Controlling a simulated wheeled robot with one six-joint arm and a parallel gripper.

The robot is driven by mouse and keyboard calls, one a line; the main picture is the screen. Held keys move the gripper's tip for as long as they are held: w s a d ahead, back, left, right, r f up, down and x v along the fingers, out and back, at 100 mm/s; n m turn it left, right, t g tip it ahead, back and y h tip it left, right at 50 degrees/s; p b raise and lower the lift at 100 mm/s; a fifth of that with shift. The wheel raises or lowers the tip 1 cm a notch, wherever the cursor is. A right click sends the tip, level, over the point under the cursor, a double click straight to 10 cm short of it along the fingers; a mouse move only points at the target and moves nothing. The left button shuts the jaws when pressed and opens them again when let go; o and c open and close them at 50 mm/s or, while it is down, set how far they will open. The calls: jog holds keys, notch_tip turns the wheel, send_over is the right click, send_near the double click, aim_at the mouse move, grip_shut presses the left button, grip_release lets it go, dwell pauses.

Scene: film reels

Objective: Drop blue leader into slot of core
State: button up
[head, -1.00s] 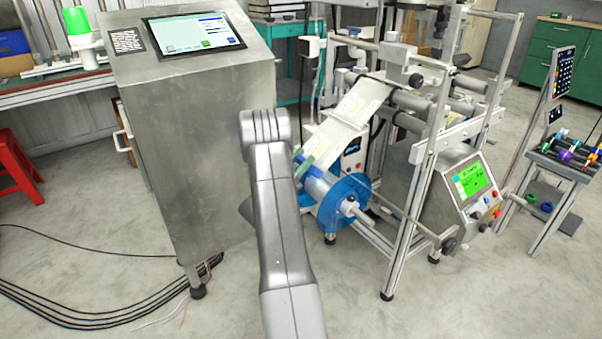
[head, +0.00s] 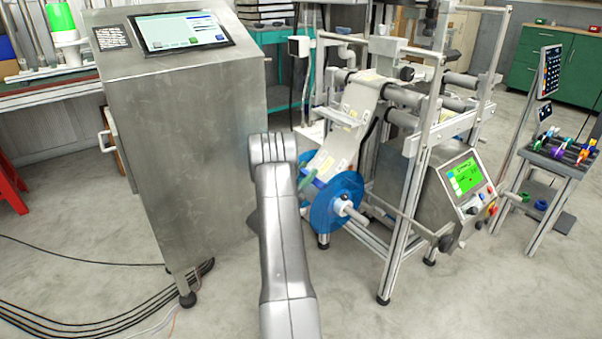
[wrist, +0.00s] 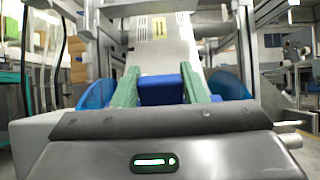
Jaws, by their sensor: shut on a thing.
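My gripper (wrist: 162,92) has green fingers and is shut on the blue leader (wrist: 160,90) at the end of the pale film web (wrist: 165,50). In the head view the web (head: 342,130) hangs down from the rollers, and a green finger and a bit of the blue leader (head: 309,181) show at its lower end. The blue reel (head: 335,203) with its grey spindle is at the lower front of the machine, close beside the gripper. In the wrist view blue flanges (wrist: 98,94) stand on both sides of the fingers. The core and its slot are hidden.
A steel cabinet (head: 185,150) with a screen stands left of my arm. The machine frame (head: 400,200) and its control panel (head: 465,178) with a lit green screen are on the right.

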aim_at(312, 189)
jog(key=shift+w+d+f, duration=0.15)
jog(key=shift+d+f, duration=0.1)
jog(key=shift+f, duration=0.1)
jog(key=shift+f, duration=0.1)
jog(key=shift+w+d+f+b, duration=0.2)
jog(key=shift+d+f+b, duration=0.1)
jog(key=shift+f+b, duration=0.25)
jog(key=shift+w+d+f+b, duration=0.3)
jog(key=shift+f+b, duration=0.1)
jog(key=shift+f, duration=0.1)
jog(key=shift+w+d+f+b, duration=0.15)
jog(key=shift+d+f+b, duration=0.15)
jog(key=shift+f+b, duration=0.25)
jog(key=o, duration=1.2)
